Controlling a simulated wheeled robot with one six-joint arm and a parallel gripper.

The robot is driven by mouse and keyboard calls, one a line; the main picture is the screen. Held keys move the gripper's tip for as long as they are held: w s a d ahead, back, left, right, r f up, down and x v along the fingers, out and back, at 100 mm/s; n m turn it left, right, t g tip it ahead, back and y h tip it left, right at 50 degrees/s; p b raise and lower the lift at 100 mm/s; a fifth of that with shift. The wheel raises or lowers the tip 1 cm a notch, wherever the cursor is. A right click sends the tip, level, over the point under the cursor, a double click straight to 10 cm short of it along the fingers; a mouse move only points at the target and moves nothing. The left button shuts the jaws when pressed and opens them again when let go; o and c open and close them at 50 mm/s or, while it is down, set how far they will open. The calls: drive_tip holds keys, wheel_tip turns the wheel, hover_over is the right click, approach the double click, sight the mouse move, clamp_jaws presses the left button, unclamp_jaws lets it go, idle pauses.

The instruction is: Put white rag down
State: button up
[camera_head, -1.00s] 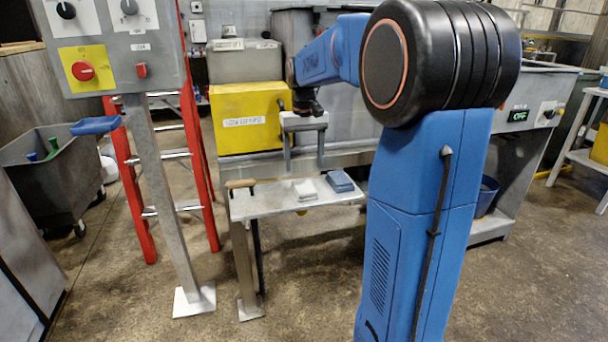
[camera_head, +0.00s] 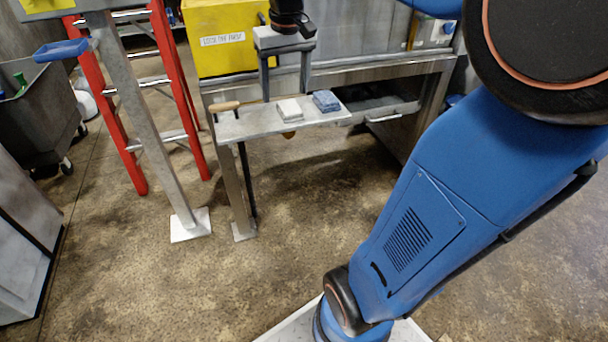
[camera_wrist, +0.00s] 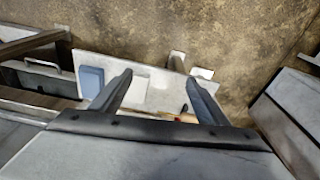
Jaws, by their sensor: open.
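The white rag (camera_head: 290,110) lies folded on a narrow light-grey shelf (camera_head: 252,124), apart from the blue rag (camera_head: 326,101) to its right. My gripper (camera_head: 285,96) points down above the shelf, its two fingers apart and nothing held between them. The fingertips appear just behind or above the white rag in the head view; the exact gap is unclear. In the wrist view my open gripper (camera_wrist: 160,76) is over the pale shelf, with the blue rag at the left. The white rag is pale against the shelf there and hard to make out.
A wooden-handled tool (camera_head: 226,107) lies at the shelf's left end. A yellow box (camera_head: 222,55) stands behind. A grey post (camera_head: 150,130) and red ladder (camera_head: 112,120) stand left. A grey bin (camera_head: 35,115) is farther left. The floor in front is clear.

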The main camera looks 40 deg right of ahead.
drive_tip(key=s+a+f+n+t, duration=0.1)
drive_tip(key=s+a+f, duration=0.3)
drive_tip(key=s, duration=0.6)
drive_tip(key=s+a+f+n+t, duration=0.1)
drive_tip(key=s+a+f+t, duration=0.1)
drive_tip(key=s+a+f, duration=0.2)
drive_tip(key=s+f, duration=0.3)
drive_tip(key=s, duration=0.3)
drive_tip(key=shift+a, duration=0.15)
drive_tip(key=shift+r, duration=0.1)
